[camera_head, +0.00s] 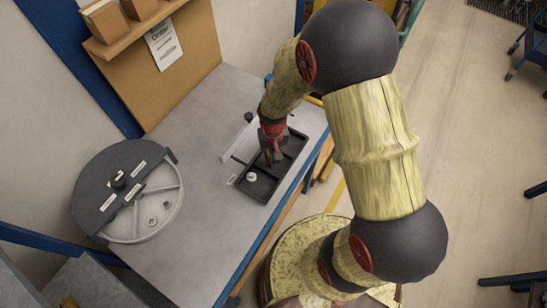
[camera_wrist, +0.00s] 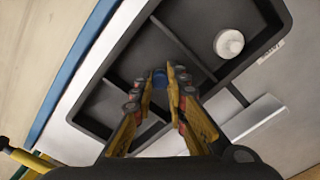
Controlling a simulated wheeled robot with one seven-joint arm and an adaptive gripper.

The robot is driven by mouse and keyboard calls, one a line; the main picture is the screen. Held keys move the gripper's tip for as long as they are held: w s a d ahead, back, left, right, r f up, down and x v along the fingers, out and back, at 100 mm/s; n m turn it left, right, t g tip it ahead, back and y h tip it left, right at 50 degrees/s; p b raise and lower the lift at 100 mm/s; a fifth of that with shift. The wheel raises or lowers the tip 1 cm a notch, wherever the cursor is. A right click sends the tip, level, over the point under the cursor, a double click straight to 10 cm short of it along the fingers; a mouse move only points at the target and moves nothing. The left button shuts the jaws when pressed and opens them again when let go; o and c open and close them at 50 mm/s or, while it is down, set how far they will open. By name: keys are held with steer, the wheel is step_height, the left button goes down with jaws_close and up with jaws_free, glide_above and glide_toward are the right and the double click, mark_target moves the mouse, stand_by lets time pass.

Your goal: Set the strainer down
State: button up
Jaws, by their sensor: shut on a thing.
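My gripper (camera_head: 270,157) reaches down over a black divided tray (camera_head: 262,188) on the grey bench. In the wrist view my gripper (camera_wrist: 167,82) is shut on a small blue piece, which I take to be the strainer (camera_wrist: 159,77). Only a little of it shows between the fingertips; the fingers hide the rest. It is over the tray (camera_wrist: 203,24), near a divider. I cannot tell whether it touches the tray floor. A white round cap (camera_wrist: 229,43) stands in another compartment, and it also shows in the head view (camera_head: 251,177).
A large round grey housing (camera_head: 160,208) with a dark half cover and knob lies on the left of the bench. A pale bar (camera_head: 238,141) lies along the tray's left side. The bench (camera_head: 212,115) is clear between the housing and tray.

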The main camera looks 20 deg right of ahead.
steer(key=shift+f, duration=0.1)
steer(key=o, duration=0.3)
steer(key=shift+f, duration=0.1)
steer(key=o, duration=0.5)
step_height(320, 180, up, 12)
steer(key=p, duration=0.2)
step_height(320, 180, up, 14)
steer(key=r+t, duration=0.1)
steer(key=t, duration=0.1)
glide_above(273, 159)
steer(key=s, duration=0.3)
steer(key=s+r+t, duration=0.1)
steer(key=s+r, duration=0.2)
steer(key=s+r+n+t, duration=0.1)
steer(key=s+r, duration=0.3)
steer(key=s+r+t, duration=0.1)
steer(key=s+r, duration=0.3)
steer(key=shift+s+n+t, duration=0.1)
steer(key=shift+n+t, duration=0.2)
steer(key=shift+n, duration=0.1)
steer(key=shift+f, duration=0.1)
